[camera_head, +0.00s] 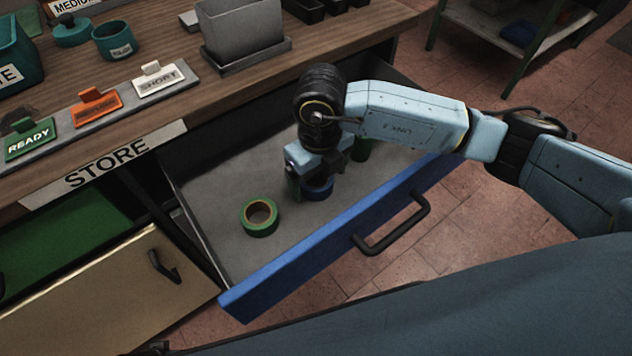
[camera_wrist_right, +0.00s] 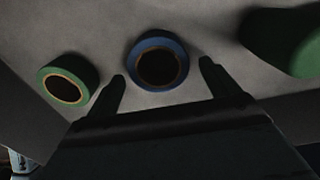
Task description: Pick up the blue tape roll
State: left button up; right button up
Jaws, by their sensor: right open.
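The blue tape roll (camera_head: 319,191) lies flat on the floor of the open drawer, partly hidden by my right gripper in the head view. The right wrist view shows the blue roll (camera_wrist_right: 161,61) whole. My right gripper (camera_head: 309,191) points down into the drawer over the roll. In the right wrist view its open fingers (camera_wrist_right: 163,82) stand to either side of the near part of the blue roll, with nothing gripped. I cannot tell whether a finger touches it. My left gripper is not in view.
A green tape roll (camera_head: 260,217) lies left of the blue one. A green object (camera_head: 361,148) stands behind my right gripper, partly hidden. The drawer's blue front (camera_head: 330,244) has a dark handle (camera_head: 391,225). The drawer's near left floor is clear.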

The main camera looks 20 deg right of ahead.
jog(key=shift+f, duration=0.8)
jog(key=shift+c, duration=0.2)
jog(key=c, duration=1)
jog(key=shift+c, duration=0.2)
